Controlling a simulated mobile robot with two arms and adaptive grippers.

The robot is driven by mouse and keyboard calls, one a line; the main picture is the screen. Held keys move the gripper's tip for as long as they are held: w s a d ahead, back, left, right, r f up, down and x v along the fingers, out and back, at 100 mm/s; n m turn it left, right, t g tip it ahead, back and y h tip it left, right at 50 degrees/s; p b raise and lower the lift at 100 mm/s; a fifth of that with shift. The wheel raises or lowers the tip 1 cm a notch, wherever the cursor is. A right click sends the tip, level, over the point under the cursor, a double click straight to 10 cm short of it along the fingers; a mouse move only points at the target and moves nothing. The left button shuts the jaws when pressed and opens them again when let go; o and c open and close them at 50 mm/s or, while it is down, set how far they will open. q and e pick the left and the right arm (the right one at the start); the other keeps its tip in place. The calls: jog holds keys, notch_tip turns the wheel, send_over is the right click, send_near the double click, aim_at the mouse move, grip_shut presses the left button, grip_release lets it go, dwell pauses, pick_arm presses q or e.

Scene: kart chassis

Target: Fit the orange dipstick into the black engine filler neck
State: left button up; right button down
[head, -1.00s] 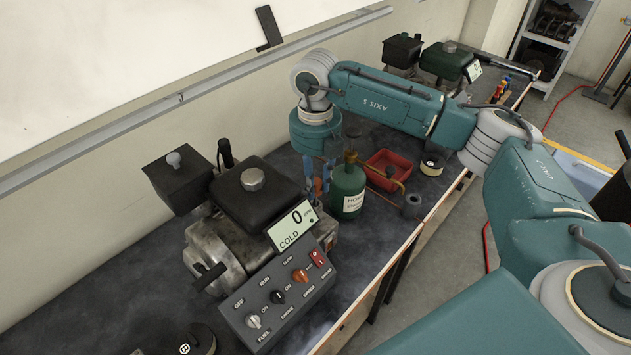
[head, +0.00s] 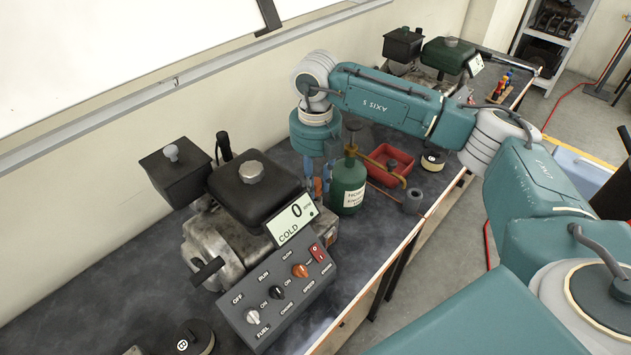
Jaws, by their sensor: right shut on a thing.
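Only a bit of orange shows between the fingers; the rest is hidden by the fingers and the engine's display. I cannot make out the black filler neck; the engine's black tank and display block that side. I cannot tell whether the dipstick touches the engine. My left gripper is not in view.
A control panel (head: 280,298) with knobs fronts the engine. The green bottle (head: 346,188), a red tray (head: 388,163) and a grey ring (head: 412,202) stand right of the gripper. A second engine (head: 447,55) is farther back.

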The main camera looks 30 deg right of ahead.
jog(key=shift+f, duration=0.15)
jog(key=shift+f+b, duration=0.9)
jog(key=shift+f, duration=0.15)
jog(key=c, duration=1.4)
grip_release()
jog(key=shift+r, duration=0.1)
jog(key=shift+r, duration=0.3)
notch_tip(320, 180, up, 7)
jog(key=shift+f, duration=0.1)
